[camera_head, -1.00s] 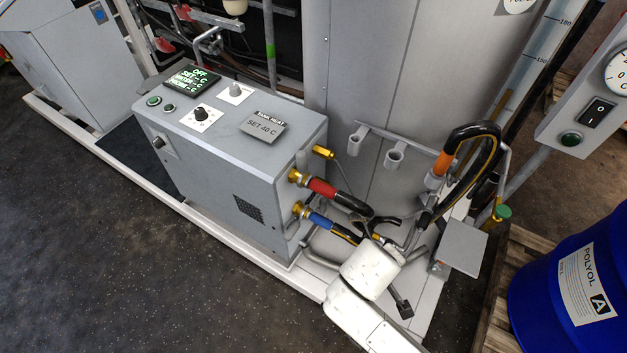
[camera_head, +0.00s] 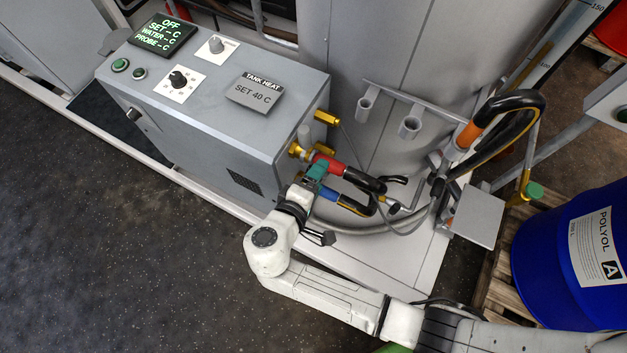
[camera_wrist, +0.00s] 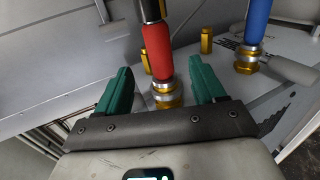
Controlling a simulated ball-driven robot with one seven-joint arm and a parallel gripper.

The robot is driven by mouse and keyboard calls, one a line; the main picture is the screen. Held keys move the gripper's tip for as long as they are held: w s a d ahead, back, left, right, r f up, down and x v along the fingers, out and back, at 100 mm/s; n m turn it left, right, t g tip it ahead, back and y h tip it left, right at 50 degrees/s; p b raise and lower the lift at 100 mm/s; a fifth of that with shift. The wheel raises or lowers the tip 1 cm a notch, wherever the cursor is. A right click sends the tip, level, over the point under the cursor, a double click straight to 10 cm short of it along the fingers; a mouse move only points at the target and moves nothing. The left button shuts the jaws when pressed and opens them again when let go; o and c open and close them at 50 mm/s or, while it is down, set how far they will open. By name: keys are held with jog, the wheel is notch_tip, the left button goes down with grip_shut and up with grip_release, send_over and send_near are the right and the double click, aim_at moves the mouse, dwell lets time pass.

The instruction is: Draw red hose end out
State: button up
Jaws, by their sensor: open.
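The red hose end (camera_head: 329,164) is on the upper brass fitting (camera_head: 297,151) at the right side of the grey heater box (camera_head: 215,110). In the wrist view the red sleeve (camera_wrist: 157,52) stands between my gripper's (camera_wrist: 160,86) two green fingers, with a gap on each side. My gripper (camera_head: 316,171) is open at the red hose end and partly hides it in the head view. The blue hose end (camera_head: 328,194) is on the lower fitting, just below; it also shows at the upper right of the wrist view (camera_wrist: 257,22).
A brass stub (camera_head: 327,118) sticks out above the red hose. Empty grey holder cups (camera_head: 410,127) and a black hose with an orange sleeve (camera_head: 468,135) are to the right. A blue drum (camera_head: 570,258) stands at far right. Dark floor is open at left.

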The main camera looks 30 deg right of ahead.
jog(key=shift+b+x, duration=1.3)
jog(key=shift+x, duration=2.15)
jog(key=shift+s, duration=0.1)
grip_shut()
